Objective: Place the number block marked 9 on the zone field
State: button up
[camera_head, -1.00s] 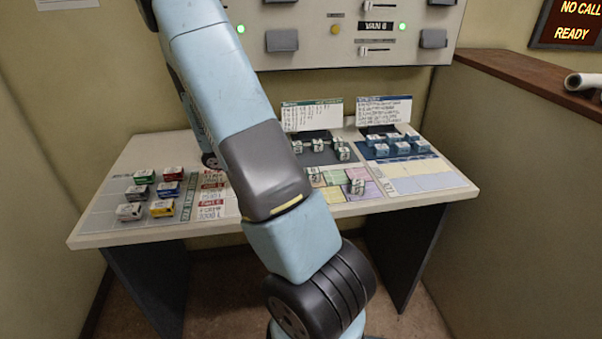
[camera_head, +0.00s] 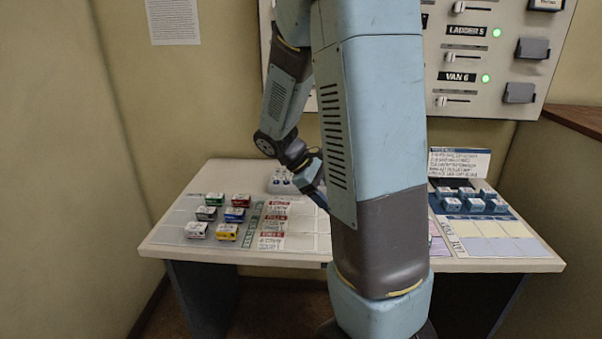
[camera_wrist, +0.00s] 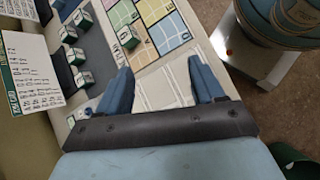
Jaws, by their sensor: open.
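In the wrist view, number blocks (camera_wrist: 75,55), white with dark green, stand in a row on a dark grey mat (camera_wrist: 98,58). Their digits are too small to read, so I cannot tell which is the 9. The coloured field (camera_wrist: 140,22) of lettered squares, which looks like the zone field, lies beside the mat. In the head view my arm hides the number blocks and most of the coloured field.
Small coloured boxes (camera_head: 235,214) stand at the table's left. Pale pieces (camera_head: 283,180) sit at the back middle. A switch panel (camera_head: 470,55) hangs behind the table.

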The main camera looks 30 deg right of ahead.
jog(key=s+a+r+m+t+y, duration=0.6)
jog(key=s+a+r+t, duration=0.4)
jog(key=a+r, duration=0.5)
jog(key=s+r+m, duration=0.1)
jog(key=s, duration=0.1)
jog(key=shift+s+a+y, duration=0.15)
jog(key=shift+s+y, duration=0.15)
jog(key=shift+y, duration=0.1)
